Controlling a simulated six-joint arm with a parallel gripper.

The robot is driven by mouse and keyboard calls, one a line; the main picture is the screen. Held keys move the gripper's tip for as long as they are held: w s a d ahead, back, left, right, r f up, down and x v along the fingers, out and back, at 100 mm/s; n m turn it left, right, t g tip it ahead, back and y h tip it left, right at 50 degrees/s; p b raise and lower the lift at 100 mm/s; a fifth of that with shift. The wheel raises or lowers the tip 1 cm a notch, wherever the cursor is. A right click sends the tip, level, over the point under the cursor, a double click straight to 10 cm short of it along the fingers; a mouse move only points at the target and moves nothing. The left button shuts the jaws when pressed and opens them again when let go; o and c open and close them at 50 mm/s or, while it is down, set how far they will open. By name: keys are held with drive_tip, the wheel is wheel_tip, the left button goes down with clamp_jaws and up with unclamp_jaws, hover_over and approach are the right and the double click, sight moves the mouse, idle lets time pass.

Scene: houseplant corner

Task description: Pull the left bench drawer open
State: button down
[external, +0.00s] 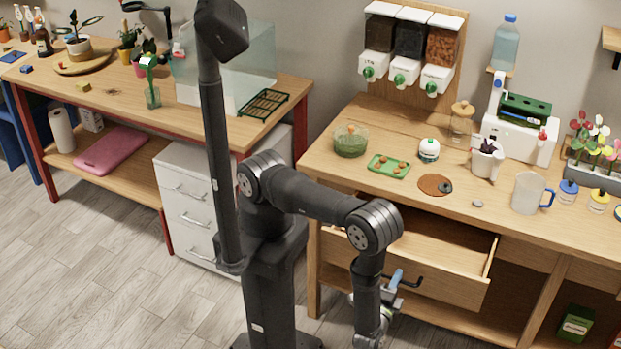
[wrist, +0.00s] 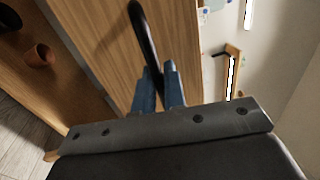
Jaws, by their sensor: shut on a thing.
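The left bench drawer (external: 455,284) is pulled out from under the wooden bench top, and its inside shows from above. It looks empty where I can see it; my arm hides part of its left side. Its dark bar handle (external: 412,283) is on the front panel and also shows in the wrist view (wrist: 142,30). My gripper (external: 394,281), with blue fingers, is shut on the handle; in the wrist view the fingers (wrist: 160,88) close around one end of the bar, close to the wooden front.
The bench top (external: 330,165) above carries a bowl (external: 350,142), a green tray (external: 389,167) and a clear mug (external: 529,194). A green box (external: 576,324) sits on the low shelf at right. A white drawer cabinet (external: 185,205) stands left of my base. Floor at front left is clear.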

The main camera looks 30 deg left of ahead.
drive_tip(key=shift+s, duration=2.05)
drive_tip(key=c, duration=1.6)
unclamp_jaws()
drive_tip(key=s+f, duration=0.2)
drive_tip(key=s, duration=0.9)
drive_tip(key=shift+s, duration=0.4)
drive_tip(key=shift+f, duration=0.1)
drive_tip(key=w+r, duration=0.2)
drive_tip(key=w, duration=1)
